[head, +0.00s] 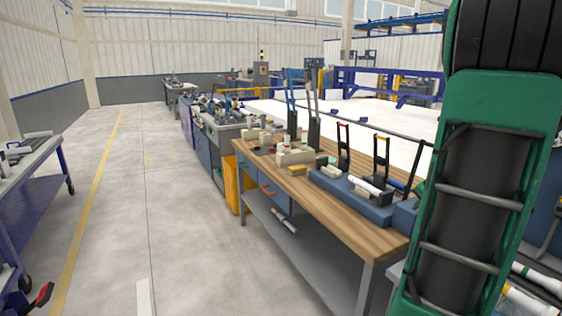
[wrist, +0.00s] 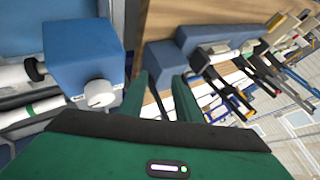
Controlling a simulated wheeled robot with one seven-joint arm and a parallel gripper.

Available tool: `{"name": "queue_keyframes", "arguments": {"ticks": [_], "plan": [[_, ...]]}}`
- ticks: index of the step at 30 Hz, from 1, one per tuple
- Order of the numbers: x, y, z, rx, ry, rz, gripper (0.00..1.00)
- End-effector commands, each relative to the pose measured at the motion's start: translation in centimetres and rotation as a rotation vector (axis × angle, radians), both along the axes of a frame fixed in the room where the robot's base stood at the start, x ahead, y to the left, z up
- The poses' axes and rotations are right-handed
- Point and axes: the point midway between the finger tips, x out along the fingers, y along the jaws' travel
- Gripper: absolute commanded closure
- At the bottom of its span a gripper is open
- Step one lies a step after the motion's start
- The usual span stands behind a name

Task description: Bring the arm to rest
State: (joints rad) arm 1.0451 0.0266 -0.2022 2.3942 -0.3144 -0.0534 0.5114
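My green arm (head: 475,190) fills the right side of the head view, and its end is out of that view. In the wrist view my gripper (wrist: 160,98) shows two green fingers standing apart with nothing seen between them. A blue box (wrist: 82,55) with a white knob is just left of the fingers.
A wooden-topped workbench (head: 375,230) with blue clamp fixtures (head: 340,188) and a white pipe (head: 364,185) stands close to my arm. A table (head: 25,160) stands at the left edge. The floor (head: 130,220) between them is clear.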

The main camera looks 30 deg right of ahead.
Motion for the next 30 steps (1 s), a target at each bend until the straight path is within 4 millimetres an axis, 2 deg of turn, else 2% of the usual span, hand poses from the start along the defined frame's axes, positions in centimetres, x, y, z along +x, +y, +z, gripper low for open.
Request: {"name": "queue_keyframes", "arguments": {"ticks": [1, 3, 8, 14, 18, 21, 24, 26, 30], "plan": [[1.1, 2.7, 0.1, 0.011, 0.052, 0.072, 0.7], [1.7, 6.2, -0.1, 0.031, 0.13, 0.161, 0.7], [1.7, 14.0, -0.4, 0.075, 0.304, 0.363, 0.7], [-0.9, 22.9, -0.6, 0.13, 0.507, 0.611, 0.7], [-4.0, 28.3, -0.5, 0.171, 0.636, 0.779, 0.7], [-6.4, 31.3, -0.3, 0.199, 0.712, 0.879, 0.7], [-8.3, 33.3, -0.1, 0.223, 0.768, 0.957, 0.7], [-9.2, 34.2, -0.1, 0.235, 0.791, 0.988, 0.7], [-10.3, 34.2, 0.0, 0.25, 0.817, 1.024, 0.7]]}}
